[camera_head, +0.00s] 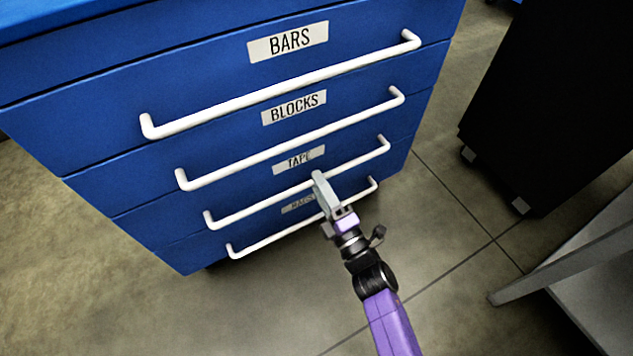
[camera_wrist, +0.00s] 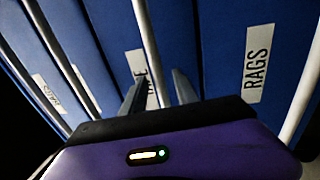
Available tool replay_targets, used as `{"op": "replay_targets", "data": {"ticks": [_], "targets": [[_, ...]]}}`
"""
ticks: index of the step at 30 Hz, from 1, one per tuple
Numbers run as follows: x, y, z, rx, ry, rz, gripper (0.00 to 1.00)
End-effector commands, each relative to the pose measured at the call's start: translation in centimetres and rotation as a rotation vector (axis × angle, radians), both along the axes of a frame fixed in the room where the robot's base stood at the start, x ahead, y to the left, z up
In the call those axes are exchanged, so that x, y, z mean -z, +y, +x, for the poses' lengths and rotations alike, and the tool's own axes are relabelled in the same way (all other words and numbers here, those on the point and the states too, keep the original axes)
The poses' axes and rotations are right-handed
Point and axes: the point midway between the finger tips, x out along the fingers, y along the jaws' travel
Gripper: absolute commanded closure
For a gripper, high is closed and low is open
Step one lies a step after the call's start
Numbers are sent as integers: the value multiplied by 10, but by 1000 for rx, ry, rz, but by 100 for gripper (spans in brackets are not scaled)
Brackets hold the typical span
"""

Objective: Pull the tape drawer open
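The blue tape drawer (camera_head: 175,222) is the third labelled drawer down and sits flush with its neighbours, shut. Its white bar handle (camera_head: 262,206) runs across the front, below the TAPE label (camera_head: 299,160). My gripper (camera_head: 320,181) is at the middle of this handle. In the wrist view, my gripper (camera_wrist: 158,84) is open, with one finger on each side of the tape handle (camera_wrist: 149,45). Gaps show between the bar and the fingers. The handle's lower end and part of the TAPE label are hidden there.
The BARS handle (camera_head: 285,86) and BLOCKS handle (camera_head: 290,140) are above; the RAGS handle (camera_head: 270,241) is close below. A black wheeled cabinet (camera_head: 555,100) stands right, with a grey surface (camera_head: 590,265) at lower right. The floor in front (camera_head: 250,310) is clear.

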Motion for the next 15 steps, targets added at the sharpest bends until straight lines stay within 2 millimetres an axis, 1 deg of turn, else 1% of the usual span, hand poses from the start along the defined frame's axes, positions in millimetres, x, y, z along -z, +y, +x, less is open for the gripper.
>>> {"op": "replay_targets", "data": {"ticks": [1,6,14,15], "targets": [[0,4,5,-1,-2,1,64],[-3,9,13,0,1,2,64],[-3,9,13,0,1,2,64],[-3,9,13,0,1,2,72]]}}
